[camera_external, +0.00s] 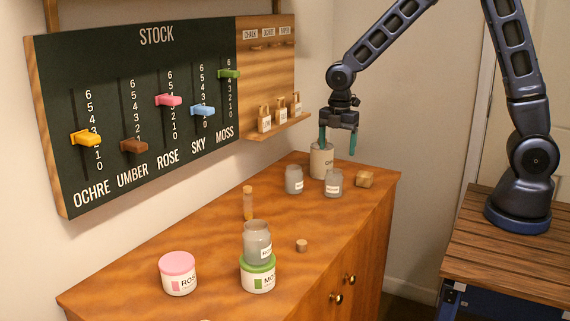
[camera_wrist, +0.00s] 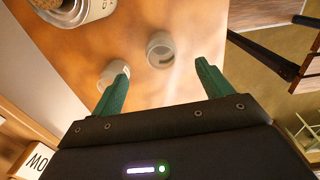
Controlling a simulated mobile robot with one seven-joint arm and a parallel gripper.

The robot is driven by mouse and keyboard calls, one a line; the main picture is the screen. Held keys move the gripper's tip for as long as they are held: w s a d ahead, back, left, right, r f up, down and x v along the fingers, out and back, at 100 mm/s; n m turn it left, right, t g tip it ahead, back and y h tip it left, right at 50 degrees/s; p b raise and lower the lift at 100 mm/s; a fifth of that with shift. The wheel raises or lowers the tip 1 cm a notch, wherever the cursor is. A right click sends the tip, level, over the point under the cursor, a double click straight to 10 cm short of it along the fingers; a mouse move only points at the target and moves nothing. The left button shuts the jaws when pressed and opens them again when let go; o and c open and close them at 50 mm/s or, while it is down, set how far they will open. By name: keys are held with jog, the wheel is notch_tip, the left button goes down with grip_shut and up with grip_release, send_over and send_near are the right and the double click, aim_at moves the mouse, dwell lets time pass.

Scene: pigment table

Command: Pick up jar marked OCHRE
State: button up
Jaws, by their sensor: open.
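No jar shows a label that I can read as OCHRE; that word is clear only on the wall board (camera_external: 150,100), under the yellow slider (camera_external: 85,138). Two small grey jars, one on the left (camera_external: 294,181) and one on the right (camera_external: 333,187), stand near the back of the cabinet top, with labels too small to read. The wrist view also shows two small jars, one in the middle (camera_wrist: 160,50) and one partly behind the left finger (camera_wrist: 108,74). My gripper (camera_external: 338,143) is open and empty, above the jars; its green fingers also show in the wrist view (camera_wrist: 162,70).
A pale canister (camera_external: 321,163) stands behind the grey jars, with a wooden block (camera_external: 364,179) to their right. Nearer are a pink-lidded jar (camera_external: 178,276), a green-lidded jar (camera_external: 257,279) with a grey jar (camera_external: 257,238) on top, a corked vial (camera_external: 248,206) and a cork (camera_external: 301,246).

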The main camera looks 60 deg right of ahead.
aim_at(333, 183)
jog(key=shift+n, duration=0.4)
jog(key=f, duration=0.7)
jog(key=shift+w+a+f, duration=0.2)
jog(key=shift+w+a, duration=0.2)
jog(key=f, duration=0.4)
jog(key=shift+s+a+f, duration=0.15)
jog(key=shift+s+a, duration=0.1)
jog(key=shift+s, duration=0.15)
jog(key=shift+f, duration=0.55)
jog(key=shift+c, duration=0.5)
jog(key=c, duration=1)
